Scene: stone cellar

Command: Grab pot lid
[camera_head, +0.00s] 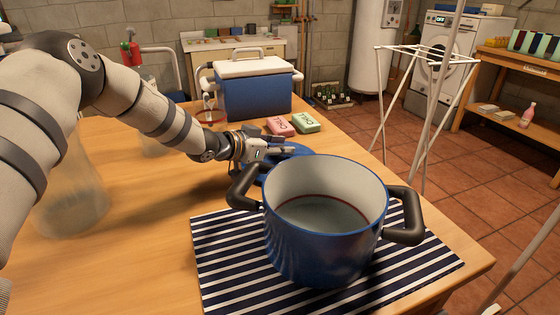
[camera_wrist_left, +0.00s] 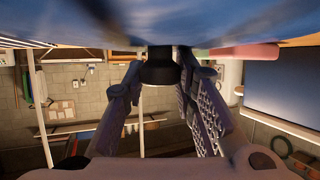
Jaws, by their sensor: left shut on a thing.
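The blue pot lid (camera_head: 300,151) is just behind the pot, partly hidden by my left gripper and the pot's rim. My left gripper (camera_head: 280,149) reaches in from the left over the lid. In the left wrist view, its fingers (camera_wrist_left: 162,72) are closed around the dark knob (camera_wrist_left: 159,68) of the lid, whose blue surface (camera_wrist_left: 205,25) fills the top. I cannot tell whether the lid touches the table. The blue pot (camera_head: 320,240) stands upright, open and uncovered, with two dark handles. My right gripper is not in view.
The pot stands on a striped mat (camera_head: 228,262) on the wooden table (camera_head: 130,245). Pink (camera_head: 280,125) and green (camera_head: 306,122) boxes lie behind the lid, near a blue cooler (camera_head: 253,95). A glass jar (camera_head: 75,200) stands left. A drying rack (camera_head: 425,100) stands beyond the table.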

